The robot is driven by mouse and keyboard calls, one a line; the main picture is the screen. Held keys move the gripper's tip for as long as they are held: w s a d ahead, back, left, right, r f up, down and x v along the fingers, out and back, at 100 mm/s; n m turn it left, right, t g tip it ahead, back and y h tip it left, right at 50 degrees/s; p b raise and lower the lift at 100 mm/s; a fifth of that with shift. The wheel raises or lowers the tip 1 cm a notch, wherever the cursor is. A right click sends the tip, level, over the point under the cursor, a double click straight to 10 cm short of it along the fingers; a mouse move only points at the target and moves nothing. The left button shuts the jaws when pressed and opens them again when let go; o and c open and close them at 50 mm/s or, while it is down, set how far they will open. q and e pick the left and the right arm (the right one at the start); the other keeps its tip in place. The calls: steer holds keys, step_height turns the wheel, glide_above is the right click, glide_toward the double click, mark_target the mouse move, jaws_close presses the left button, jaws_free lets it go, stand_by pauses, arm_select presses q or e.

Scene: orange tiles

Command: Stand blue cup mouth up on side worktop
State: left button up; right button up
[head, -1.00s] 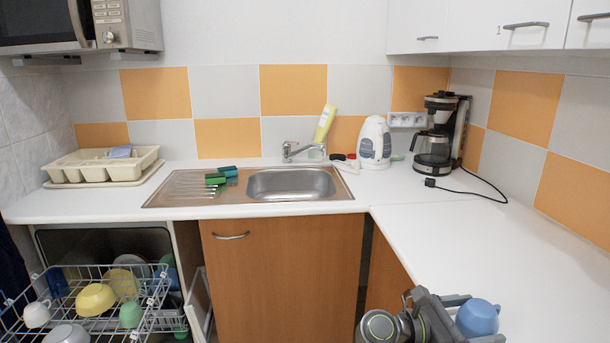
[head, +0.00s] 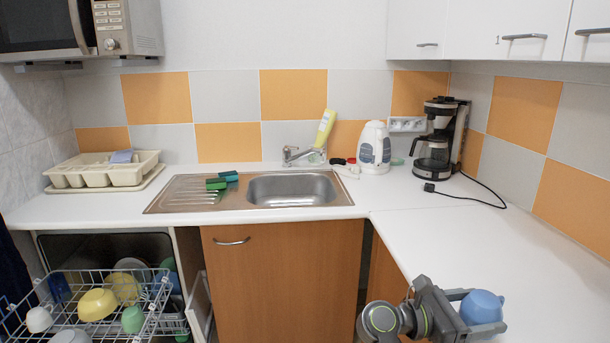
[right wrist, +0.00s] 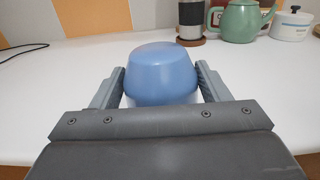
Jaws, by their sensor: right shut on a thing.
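The blue cup (head: 482,307) is between the fingers of my right gripper (head: 460,310), at the lower right of the head view. In the right wrist view the cup (right wrist: 162,72) sits between the two grey fingers, which press its sides. Its smooth closed end is uppermost and no opening shows, so it looks mouth down. The side worktop (head: 500,245) is the white surface on the right, behind and beside the cup. Whether the cup touches it is unclear. My left gripper is out of view.
The side worktop is largely bare. A coffee maker (head: 438,140) with a trailing cord and a white kettle (head: 373,148) stand at the back corner. In the wrist view a green teapot (right wrist: 240,20) and a white pot (right wrist: 292,24) stand behind. A dish rack (head: 150,290) sits lower left.

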mark_target(480, 299)
step_height(480, 299, up, 2)
steer(key=shift+r+p, duration=0.25)
steer(key=shift+p, duration=0.25)
steer(key=shift+r+p, duration=0.5)
steer(key=shift+r, duration=0.55)
